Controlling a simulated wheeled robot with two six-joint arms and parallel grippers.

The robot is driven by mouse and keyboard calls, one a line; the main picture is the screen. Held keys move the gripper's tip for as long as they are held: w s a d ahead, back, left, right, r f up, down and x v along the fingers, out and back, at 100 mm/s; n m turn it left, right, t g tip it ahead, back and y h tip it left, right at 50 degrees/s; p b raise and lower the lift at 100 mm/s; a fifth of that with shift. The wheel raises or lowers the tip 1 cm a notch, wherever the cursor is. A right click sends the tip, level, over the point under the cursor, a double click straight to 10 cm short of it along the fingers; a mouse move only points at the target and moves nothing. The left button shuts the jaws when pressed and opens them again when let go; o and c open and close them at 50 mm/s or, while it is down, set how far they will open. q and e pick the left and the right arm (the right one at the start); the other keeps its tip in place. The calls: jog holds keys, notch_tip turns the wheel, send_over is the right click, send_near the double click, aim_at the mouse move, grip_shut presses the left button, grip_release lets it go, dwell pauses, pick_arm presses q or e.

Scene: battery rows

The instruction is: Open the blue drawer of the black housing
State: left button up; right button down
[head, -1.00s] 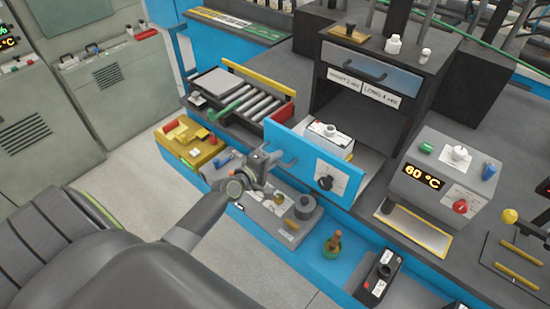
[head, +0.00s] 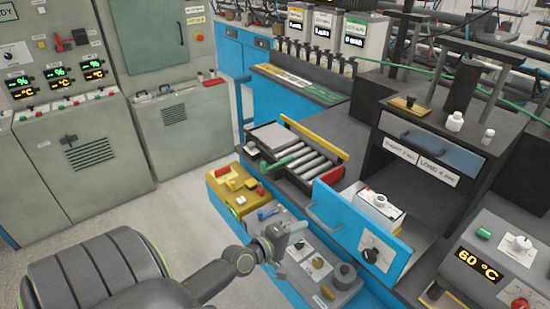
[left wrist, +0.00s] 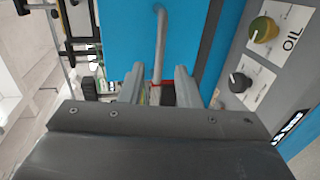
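The black housing (head: 392,126) stands at right in the head view, with a pale blue front panel with a dark handle above its dark opening. A bright blue drawer front (head: 338,208) stands out from the housing, with a grey tray surface behind it; the drawer appears pulled out. Its bar handle (head: 321,214) faces my left gripper. My left gripper (head: 292,231) is close to this handle, seemingly a little apart. In the left wrist view the handle (left wrist: 160,45) runs toward the gap between the two spread fingers (left wrist: 158,92). My right gripper is not in view.
A grey box with a red-tipped top (head: 380,203) sits behind the drawer front. A yellow tray (head: 228,192) and a grey knobbed unit (head: 318,265) lie low near my left gripper. A heater reading 60 °C (head: 510,250) stands at right. Floor at left is clear.

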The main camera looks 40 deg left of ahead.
pick_arm(q)
jog(key=v, duration=0.8)
jog(key=shift+s+b, duration=0.2)
jog(key=shift+b, duration=0.1)
jog(key=s+a+f+m+g+y+b, duration=0.1)
jog(key=s+a+f+m+g+y, duration=0.25)
jog(key=f, duration=1.15)
jog(key=s+a+f+m+g+b, duration=0.1)
jog(key=s+f+m+g, duration=0.45)
jog(key=f, duration=1.05)
jog(key=s+d+f+m+g+b, duration=0.1)
jog(key=s+d+f+m+g, duration=0.1)
jog(key=s+f, duration=0.6)
jog(key=s+d+f+m+g+b, duration=0.1)
jog(key=s+d+f+m+g, duration=0.2)
jog(key=s, duration=1.1)
jog(key=d+f+m, duration=0.2)
jog(key=d+f, duration=0.2)
jog(key=f, duration=0.2)
jog(key=shift+s+d, duration=0.3)
